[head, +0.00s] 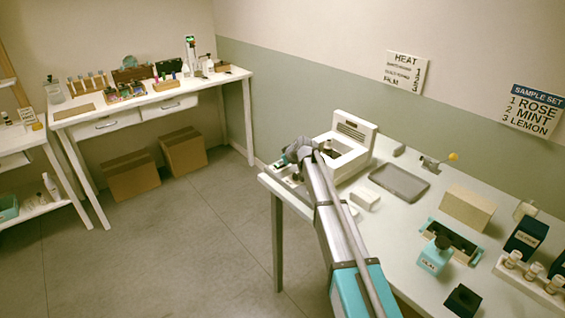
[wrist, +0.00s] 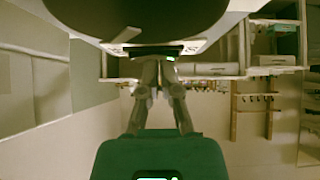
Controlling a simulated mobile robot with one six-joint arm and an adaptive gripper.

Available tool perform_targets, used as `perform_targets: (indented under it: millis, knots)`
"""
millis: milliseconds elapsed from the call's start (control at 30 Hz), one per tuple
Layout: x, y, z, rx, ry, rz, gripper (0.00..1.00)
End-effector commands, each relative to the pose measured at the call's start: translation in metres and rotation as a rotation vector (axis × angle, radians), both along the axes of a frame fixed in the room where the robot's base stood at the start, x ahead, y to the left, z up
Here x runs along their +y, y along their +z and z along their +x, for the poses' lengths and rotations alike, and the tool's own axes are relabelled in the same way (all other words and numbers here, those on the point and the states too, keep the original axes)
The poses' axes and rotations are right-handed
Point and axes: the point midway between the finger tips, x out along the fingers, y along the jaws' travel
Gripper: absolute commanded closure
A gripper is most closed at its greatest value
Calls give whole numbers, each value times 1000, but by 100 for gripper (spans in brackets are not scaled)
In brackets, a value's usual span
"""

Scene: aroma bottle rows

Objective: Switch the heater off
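The heater (head: 354,128) is a white machine with a slatted back and a dark recess, standing at the far left end of the right-hand bench. My gripper (head: 297,150) is at its left front, and my arm hides part of the heater. In the wrist view my gripper (wrist: 160,66) has its fingertips together, with nothing seen between them. The tips are close to a dark panel with a small green light (wrist: 170,58) on the heater's pale edge; I cannot tell whether they touch it. A large dark round shape covers the top of the wrist view.
On the bench (head: 402,222) are a grey tray (head: 399,181), a small white block (head: 365,199), a tan box (head: 467,208), a teal bottle (head: 434,257) and a rack of small bottles (head: 530,280). A HEAT sign (head: 405,72) hangs on the wall.

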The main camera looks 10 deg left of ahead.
Motion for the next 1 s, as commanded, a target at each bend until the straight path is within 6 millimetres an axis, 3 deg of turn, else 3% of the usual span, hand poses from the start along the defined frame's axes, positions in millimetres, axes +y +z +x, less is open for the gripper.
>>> perform_targets:
  millis: [567,1000]
  knots:
    - [2,6,0,0,0,2,100]
    - [4,38,-2,0,0,2,100]
